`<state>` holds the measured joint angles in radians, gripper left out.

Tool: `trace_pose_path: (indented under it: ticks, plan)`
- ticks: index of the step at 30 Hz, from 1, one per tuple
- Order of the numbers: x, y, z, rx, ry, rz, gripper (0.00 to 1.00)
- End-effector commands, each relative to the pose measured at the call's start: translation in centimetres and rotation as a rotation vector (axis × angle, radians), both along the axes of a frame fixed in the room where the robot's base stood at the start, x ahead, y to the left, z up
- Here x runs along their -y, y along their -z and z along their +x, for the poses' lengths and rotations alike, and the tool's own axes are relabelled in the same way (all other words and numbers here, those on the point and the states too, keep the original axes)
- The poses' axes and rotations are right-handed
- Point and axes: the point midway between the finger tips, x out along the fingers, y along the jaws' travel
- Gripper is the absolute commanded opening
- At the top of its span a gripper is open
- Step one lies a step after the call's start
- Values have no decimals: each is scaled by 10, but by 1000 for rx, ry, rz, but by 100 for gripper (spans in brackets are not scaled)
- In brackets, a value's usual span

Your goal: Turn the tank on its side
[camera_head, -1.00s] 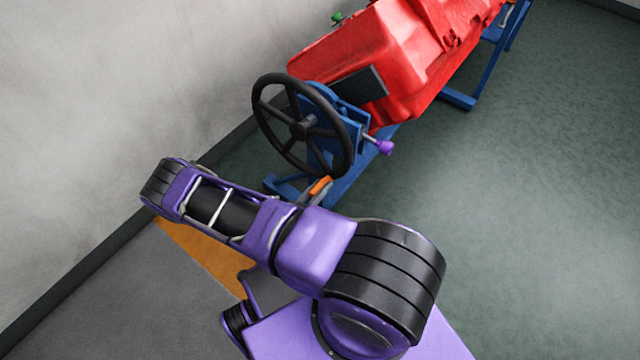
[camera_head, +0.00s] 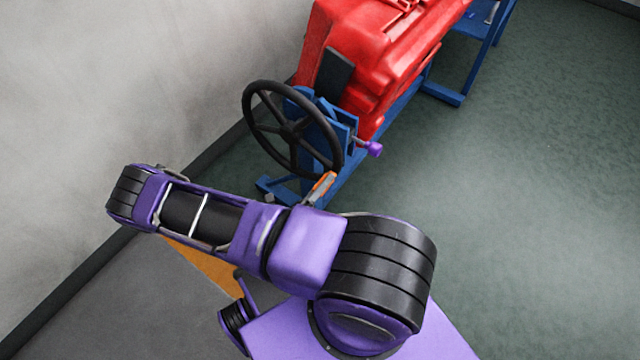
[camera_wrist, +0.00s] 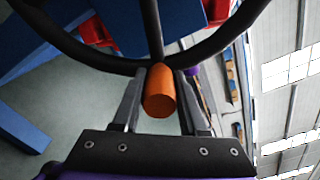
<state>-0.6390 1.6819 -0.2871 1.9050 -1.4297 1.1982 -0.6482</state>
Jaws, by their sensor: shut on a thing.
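The red tank (camera_head: 385,50) sits in a blue stand (camera_head: 400,103) at the top of the head view, tilted about its long axis. A black spoked handwheel (camera_head: 248,109) is on the stand's near end. An orange crank handle (camera_wrist: 159,92) sticks out from the wheel rim and lies between the two fingers of my gripper (camera_wrist: 158,84). My gripper is shut on this handle. In the head view, the handle (camera_head: 323,184) shows at the lower right of the wheel, with most of the gripper hidden behind my arm.
A purple knob (camera_head: 374,149) sticks out from the stand, right of the wheel. A grey wall (camera_head: 120,80) runs close along the left. The green floor (camera_head: 540,200) on the right is clear.

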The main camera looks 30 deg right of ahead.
Motion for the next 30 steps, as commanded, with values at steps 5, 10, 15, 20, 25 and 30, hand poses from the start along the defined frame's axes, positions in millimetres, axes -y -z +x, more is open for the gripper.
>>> trace_pose_path:
  ticks: [5, 10, 15, 20, 25, 30]
  plan:
    - [3, -19, -3, -74, 2, -39, 0]
    - [4, -30, -4, -137, 2, -65, 0]
    - [4, -39, -5, -133, 1, -64, 0]
    - [3, -43, -5, -131, 1, -62, 0]
    - [3, -45, -5, -132, 0, -60, 0]
    - [3, -45, -5, -133, 0, -57, 0]
